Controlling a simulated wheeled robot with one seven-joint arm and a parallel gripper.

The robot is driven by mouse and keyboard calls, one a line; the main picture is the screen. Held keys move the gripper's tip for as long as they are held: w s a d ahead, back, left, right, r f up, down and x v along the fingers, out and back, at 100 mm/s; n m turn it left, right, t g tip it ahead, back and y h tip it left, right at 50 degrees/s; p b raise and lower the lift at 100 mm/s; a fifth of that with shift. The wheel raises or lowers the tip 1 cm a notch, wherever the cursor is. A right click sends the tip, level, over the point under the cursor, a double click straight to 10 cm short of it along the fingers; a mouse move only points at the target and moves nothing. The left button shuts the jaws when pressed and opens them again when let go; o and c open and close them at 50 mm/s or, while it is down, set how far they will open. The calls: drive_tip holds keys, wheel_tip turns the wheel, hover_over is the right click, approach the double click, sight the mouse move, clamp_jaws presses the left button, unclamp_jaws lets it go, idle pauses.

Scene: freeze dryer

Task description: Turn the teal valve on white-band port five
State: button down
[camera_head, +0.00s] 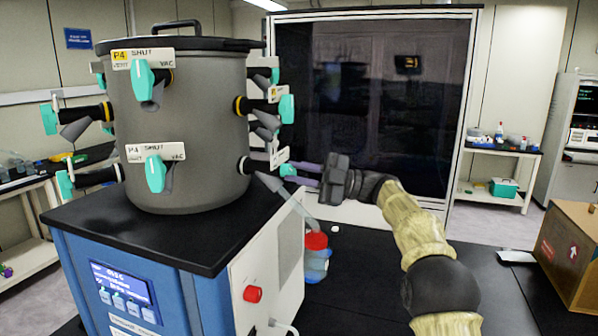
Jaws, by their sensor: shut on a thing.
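The grey drum (205,105) carries teal valves in an upper and a lower row. My gripper (298,172) reaches in from the right and is shut on the teal valve (288,169) of the lower port on the drum's right side. That port's white label (280,157) is seen edge-on and I cannot read it. The fingers partly hide the valve, so its exact angle is unclear.
Above, a yellow-marked P4 label (142,60) and more teal valves (286,108) stick out. A clear hose (285,193) runs below my gripper to a red-capped bottle (316,256). The dark bench (400,270) is mostly clear; a cardboard box (572,250) stands at right.

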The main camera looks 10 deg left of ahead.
drive_tip(key=shift+f+n+h, duration=0.1)
drive_tip(key=shift+n+h, duration=0.2)
drive_tip(key=shift+n, duration=0.4)
drive_tip(key=c, duration=1.3)
unclamp_jaws()
drive_tip(key=shift+d, duration=0.15)
drive_tip(key=v, duration=1.7)
drive_tip(key=shift+w+d, duration=0.1)
drive_tip(key=shift+w, duration=0.05)
